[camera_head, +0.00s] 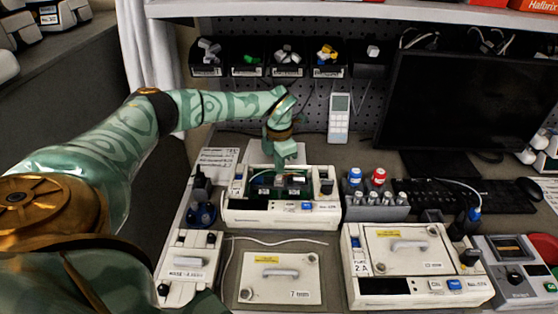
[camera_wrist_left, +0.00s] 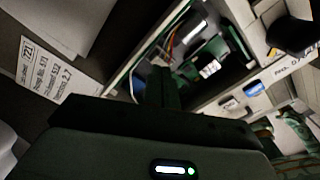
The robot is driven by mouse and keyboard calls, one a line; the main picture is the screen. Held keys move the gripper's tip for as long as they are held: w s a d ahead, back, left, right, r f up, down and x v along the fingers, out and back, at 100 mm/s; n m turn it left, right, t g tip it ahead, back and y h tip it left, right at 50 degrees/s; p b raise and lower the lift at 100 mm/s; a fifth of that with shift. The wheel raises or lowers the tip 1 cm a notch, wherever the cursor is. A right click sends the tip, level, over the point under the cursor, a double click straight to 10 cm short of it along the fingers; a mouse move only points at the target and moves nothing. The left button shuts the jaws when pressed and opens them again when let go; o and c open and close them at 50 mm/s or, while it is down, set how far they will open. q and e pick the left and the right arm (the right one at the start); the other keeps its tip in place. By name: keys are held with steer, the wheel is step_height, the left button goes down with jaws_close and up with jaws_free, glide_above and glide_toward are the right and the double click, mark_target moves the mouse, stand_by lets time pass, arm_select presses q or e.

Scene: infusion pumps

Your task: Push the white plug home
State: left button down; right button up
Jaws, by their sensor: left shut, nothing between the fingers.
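An open white pump housing (camera_head: 240,216) stands in the middle of the bench, with a green board and dark parts inside. A small white piece (camera_wrist_left: 209,68) shows on the green board in the left wrist view; it looks like the white plug, but I cannot tell how deep it is seated. My left gripper (camera_head: 280,163) points down over the back of the open housing, shut and empty. Its dark fingers (camera_wrist_left: 163,88) reach toward the housing opening in the left wrist view; contact cannot be told. The arm hides part of the housing's back edge. My right gripper is not in view.
A closed pump (camera_head: 417,284) stands front right, and a removed cover with a handle (camera_head: 279,277) lies in front. A bottle rack (camera_head: 376,207) is close on the right. A monitor (camera_head: 470,105) and small bins (camera_head: 287,71) are behind.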

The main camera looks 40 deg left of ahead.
mark_target(279, 176)
arm_select(q)
steer(key=shift+f+b, duration=0.4)
steer(key=shift+f, duration=0.45)
stand_by(0.9)
step_height(279, 176, up, 7)
steer(key=p, duration=0.6)
steer(key=shift+p, duration=0.4)
steer(key=shift+f, duration=0.1)
stand_by(0.3)
